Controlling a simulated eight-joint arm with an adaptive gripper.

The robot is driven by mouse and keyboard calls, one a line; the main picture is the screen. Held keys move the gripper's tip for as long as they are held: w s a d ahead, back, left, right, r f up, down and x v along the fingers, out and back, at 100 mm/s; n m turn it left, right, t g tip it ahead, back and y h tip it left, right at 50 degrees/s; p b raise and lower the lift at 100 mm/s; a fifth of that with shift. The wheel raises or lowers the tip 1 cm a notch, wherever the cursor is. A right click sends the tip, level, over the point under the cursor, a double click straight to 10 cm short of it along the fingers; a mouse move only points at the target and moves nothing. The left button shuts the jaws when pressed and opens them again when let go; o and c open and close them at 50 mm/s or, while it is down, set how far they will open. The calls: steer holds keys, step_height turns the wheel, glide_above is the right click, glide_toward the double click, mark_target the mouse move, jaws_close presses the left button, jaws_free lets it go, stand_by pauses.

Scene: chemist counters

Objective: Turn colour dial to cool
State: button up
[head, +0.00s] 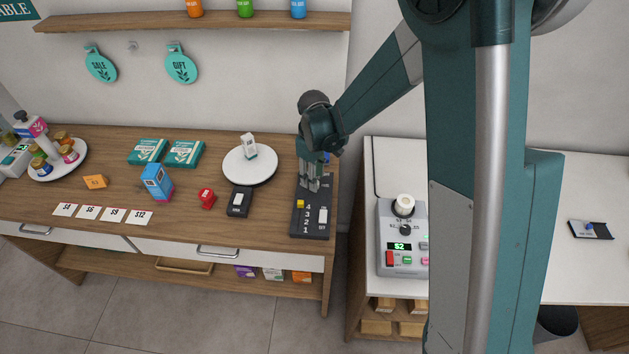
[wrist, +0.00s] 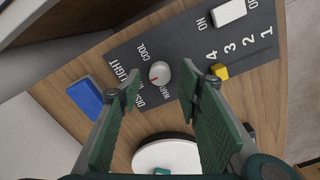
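The colour dial (wrist: 160,73) is a small round whitish knob with a red mark on its face, on a dark control panel (head: 308,228). In the wrist view the word COOL is printed above it and WARM below it. The red mark is too small to read its exact setting. My gripper (wrist: 167,88) is open and empty in the wrist view, with one green finger left of the dial and one right of it. No contact with the dial shows. In the head view my gripper (head: 311,184) points down over the panel's far part and hides the dial.
The panel also has a yellow slider (wrist: 220,71), numbers 1 to 4 and a white switch (wrist: 230,11). A blue block (wrist: 85,97) lies beside the panel. A white round stand (head: 242,178) with a small bottle is left of it. Another device (head: 391,264) stands right.

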steer(key=shift+f, duration=1.1)
steer(key=c, duration=0.9)
